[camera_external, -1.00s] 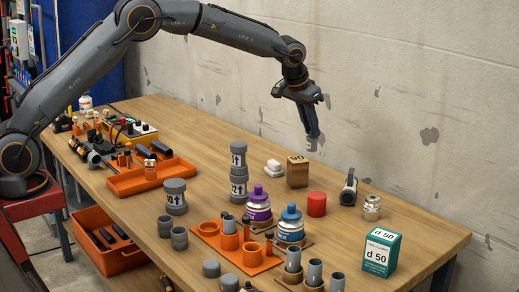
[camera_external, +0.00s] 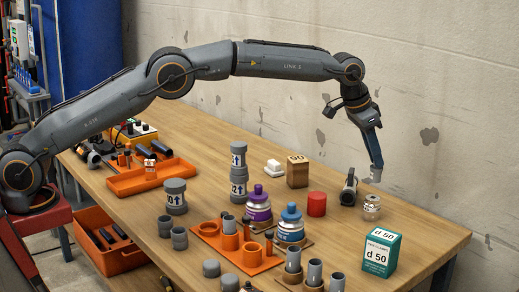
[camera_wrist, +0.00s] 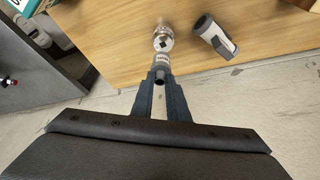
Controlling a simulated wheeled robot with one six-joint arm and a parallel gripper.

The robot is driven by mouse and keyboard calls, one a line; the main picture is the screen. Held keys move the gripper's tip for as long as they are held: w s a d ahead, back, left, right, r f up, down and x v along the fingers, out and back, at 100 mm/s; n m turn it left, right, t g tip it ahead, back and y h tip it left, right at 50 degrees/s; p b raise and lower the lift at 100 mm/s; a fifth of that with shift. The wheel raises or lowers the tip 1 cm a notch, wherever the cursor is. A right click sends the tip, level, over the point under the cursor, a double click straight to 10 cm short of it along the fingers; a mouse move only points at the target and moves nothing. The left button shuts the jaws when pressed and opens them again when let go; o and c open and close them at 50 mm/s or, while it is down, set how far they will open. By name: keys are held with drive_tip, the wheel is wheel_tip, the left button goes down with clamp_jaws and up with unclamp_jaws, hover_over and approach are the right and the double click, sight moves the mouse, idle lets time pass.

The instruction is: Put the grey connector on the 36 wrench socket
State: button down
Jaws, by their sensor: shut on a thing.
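The silver wrench socket (camera_external: 371,207) stands upright at the right of the table, near the wall side. In the wrist view the socket (camera_wrist: 163,42) shows a dark square hole in its top; I cannot read its number. My gripper (camera_external: 376,164) points down just above and behind the socket. In the wrist view my gripper (camera_wrist: 160,76) is shut on a small grey tubular connector (camera_wrist: 159,80) with a dark open end. In the external view only a bit of the connector shows at the fingertips. The connector appears apart from the socket.
A dark and light torch-like tool (camera_wrist: 214,36) stands close beside the socket. A green d 50 box (camera_external: 381,254), a red cylinder (camera_external: 316,205) and a wooden block (camera_external: 297,172) stand around. The grey wall (camera_external: 440,90) runs close behind the table. Bottles and an orange rack (camera_external: 205,230) crowd the front.

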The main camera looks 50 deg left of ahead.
sight(372, 167)
drive_tip(key=shift+f+p, duration=0.45)
drive_tip(key=shift+f, duration=2)
drive_tip(key=shift+f, duration=0.15)
drive_tip(key=c, duration=1.7)
unclamp_jaws()
drive_tip(key=b+v, duration=0.1)
drive_tip(key=v, duration=1.1)
drive_tip(key=shift+a+r, duration=0.1)
drive_tip(key=shift+r, duration=0.1)
